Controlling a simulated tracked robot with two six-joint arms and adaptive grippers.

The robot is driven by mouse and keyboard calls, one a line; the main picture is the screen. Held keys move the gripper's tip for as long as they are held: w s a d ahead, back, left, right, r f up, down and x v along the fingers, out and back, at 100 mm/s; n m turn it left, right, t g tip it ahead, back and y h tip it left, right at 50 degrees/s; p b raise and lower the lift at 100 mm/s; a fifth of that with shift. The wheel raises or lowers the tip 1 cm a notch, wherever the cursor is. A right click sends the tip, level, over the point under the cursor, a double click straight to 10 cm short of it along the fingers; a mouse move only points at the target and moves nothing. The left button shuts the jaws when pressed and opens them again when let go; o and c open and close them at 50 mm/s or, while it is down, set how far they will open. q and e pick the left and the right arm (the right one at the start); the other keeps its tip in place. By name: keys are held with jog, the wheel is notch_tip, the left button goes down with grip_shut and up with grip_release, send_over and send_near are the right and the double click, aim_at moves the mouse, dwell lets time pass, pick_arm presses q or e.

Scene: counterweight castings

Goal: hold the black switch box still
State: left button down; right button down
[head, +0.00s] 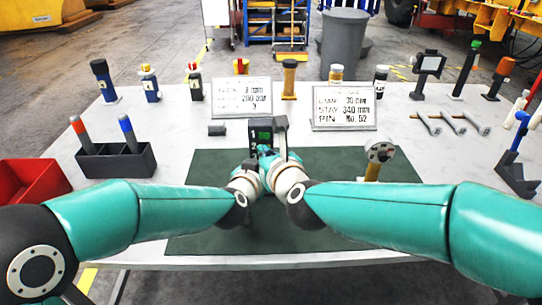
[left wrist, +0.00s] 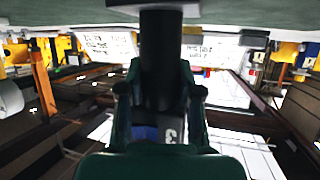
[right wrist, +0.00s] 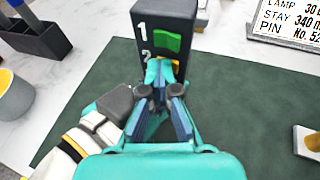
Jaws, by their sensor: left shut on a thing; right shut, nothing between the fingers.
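The black switch box (head: 261,130) stands upright on the green mat in the middle of the table. In the right wrist view its face (right wrist: 151,36) shows the numbers 1 and 2, a green switch (right wrist: 167,41) beside the 1 and a partly covered orange-yellow one beside the 2. My left gripper (left wrist: 162,75) is shut on the box, low on its body; a 3 and a blue patch show there. My right gripper (right wrist: 162,76) is shut and empty, its fingertips close in front of the second switch; whether they touch it I cannot tell. The box's lower part is hidden by my grippers.
Two sign plates (head: 242,98) (head: 344,108) stand behind the box. A dark holder with two handles (head: 117,161) and a red bin (head: 32,180) are at left. A round-headed post (head: 379,152) stands right of the box. The mat's right side (head: 335,168) has free room.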

pick_arm(q)
jog(key=shift+s+d+f, duration=0.2)
jog(key=shift+s+d, duration=0.05)
jog(key=shift+d, duration=0.1)
pick_arm(e)
jog(key=shift+s+a+f, duration=0.15)
jog(key=shift+s+f, duration=0.05)
jog(key=shift+f, duration=0.2)
pick_arm(q)
jog(key=shift+a, duration=0.15)
pick_arm(e)
jog(key=v, duration=0.8)
jog(key=shift+w+d+r, duration=0.15)
jog(key=shift+d+r, duration=0.05)
jog(key=shift+r, duration=0.15)
pick_arm(q)
jog(key=c, duration=0.7)
grip_release()
jog(key=shift+w, duration=0.1)
jog(key=shift+a+r, duration=0.1)
pick_arm(e)
jog(key=shift+w, duration=0.1)
